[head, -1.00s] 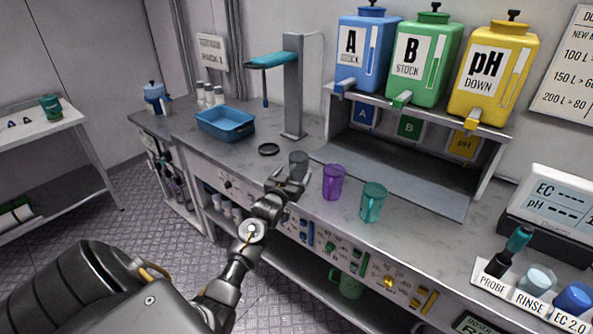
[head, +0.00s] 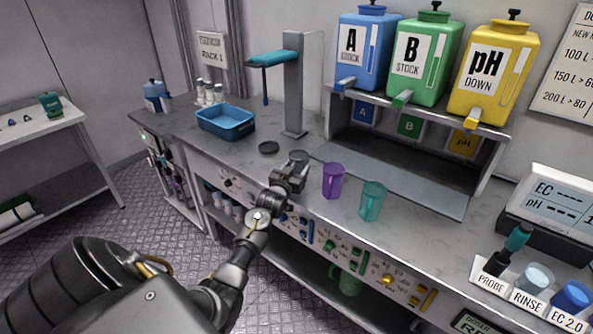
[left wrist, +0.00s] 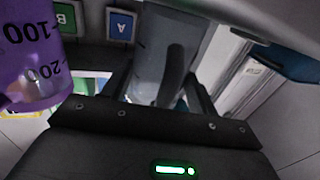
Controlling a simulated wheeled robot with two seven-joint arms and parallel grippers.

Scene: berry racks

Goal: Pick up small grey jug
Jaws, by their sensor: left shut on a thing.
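The small grey jug (head: 299,157) stands at the front of the bench, mostly hidden in the head view behind my left gripper (head: 292,172). In the left wrist view the grey jug (left wrist: 160,55) fills the middle, with its handle toward the camera. My left gripper (left wrist: 160,95) is shut on it there, with a dark finger on each side. I cannot tell whether the jug is clear of the bench. My right gripper is not in view.
A purple jug (head: 333,181) stands close to the right of the grey one, and a teal jug (head: 372,201) beyond it. A dark round disc (head: 268,148) lies just behind. A blue tray (head: 226,122) and a tap post (head: 293,85) stand further back.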

